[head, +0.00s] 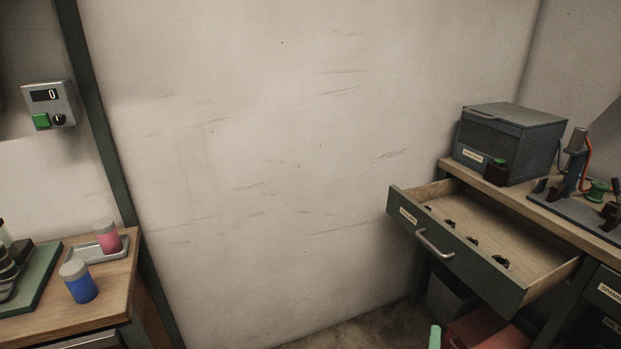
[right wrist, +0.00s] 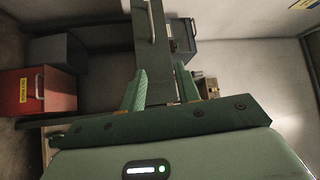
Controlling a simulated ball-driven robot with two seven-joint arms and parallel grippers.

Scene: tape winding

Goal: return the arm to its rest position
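My right gripper shows in the head view only as a green fingertip (head: 435,337) at the bottom edge, below the open drawer. In the right wrist view both green fingers of the right gripper (right wrist: 160,82) stand apart with nothing held between them. The drawer front (right wrist: 150,45) with its handle shows beyond the fingers, apart from them as far as I can tell. In the head view the drawer (head: 520,245) is pulled out, with several small dark items inside. My left gripper is not in view.
A grey box (head: 510,145) and a tool stand (head: 575,170) are on the right bench (head: 450,165). A red bin (head: 490,330) is below the drawer. At left, a pink jar (head: 107,238) stands in a tray and a blue jar (head: 78,282) beside it. The middle is open space.

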